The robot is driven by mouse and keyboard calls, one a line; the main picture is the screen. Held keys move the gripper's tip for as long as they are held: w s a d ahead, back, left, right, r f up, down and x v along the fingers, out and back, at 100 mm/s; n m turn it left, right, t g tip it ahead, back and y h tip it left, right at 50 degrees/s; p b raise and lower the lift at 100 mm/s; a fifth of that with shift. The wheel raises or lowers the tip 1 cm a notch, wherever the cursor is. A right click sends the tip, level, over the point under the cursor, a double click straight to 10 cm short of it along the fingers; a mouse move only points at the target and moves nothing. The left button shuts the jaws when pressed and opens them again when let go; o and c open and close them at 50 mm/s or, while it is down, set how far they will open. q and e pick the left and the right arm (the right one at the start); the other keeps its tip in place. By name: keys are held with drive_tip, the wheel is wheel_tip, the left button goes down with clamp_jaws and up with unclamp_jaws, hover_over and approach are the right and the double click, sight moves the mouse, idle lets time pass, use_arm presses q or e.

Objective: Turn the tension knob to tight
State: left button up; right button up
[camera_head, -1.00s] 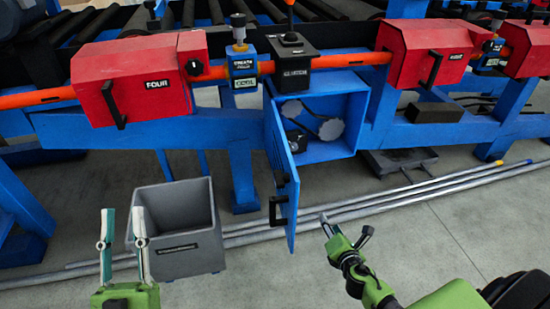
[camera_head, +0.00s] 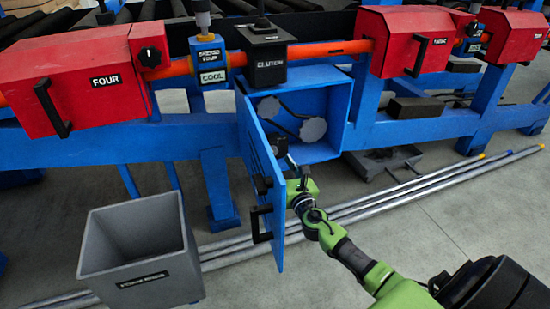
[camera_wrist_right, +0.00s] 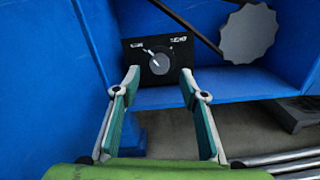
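The tension knob (camera_wrist_right: 159,63) is a dark round knob on a black plate (camera_wrist_right: 180,46) with white labels too small to read. A light pointer mark on the plate lies at the knob's upper left. The plate is inside the open blue box (camera_head: 335,88); in the head view the knob is mostly hidden by my right gripper (camera_head: 288,163). In the right wrist view my right gripper (camera_wrist_right: 160,80) is open, its two fingertips either side of the knob and below its middle. I see no contact. My left gripper is out of view.
The box's blue door (camera_head: 258,180) stands open just left of my right gripper. Grey round wheels with a belt (camera_head: 312,130) sit inside the box. A grey bin (camera_head: 135,245) stands at lower left, and pipes (camera_head: 400,190) lie on the floor.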

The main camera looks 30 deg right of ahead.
sight(274, 153)
drive_tip(key=shift+b+x, duration=0.35)
drive_tip(key=shift+x, duration=1.8)
drive_tip(key=shift+c, duration=0.3)
drive_tip(key=c, duration=1)
drive_tip(key=shift+c, duration=0.2)
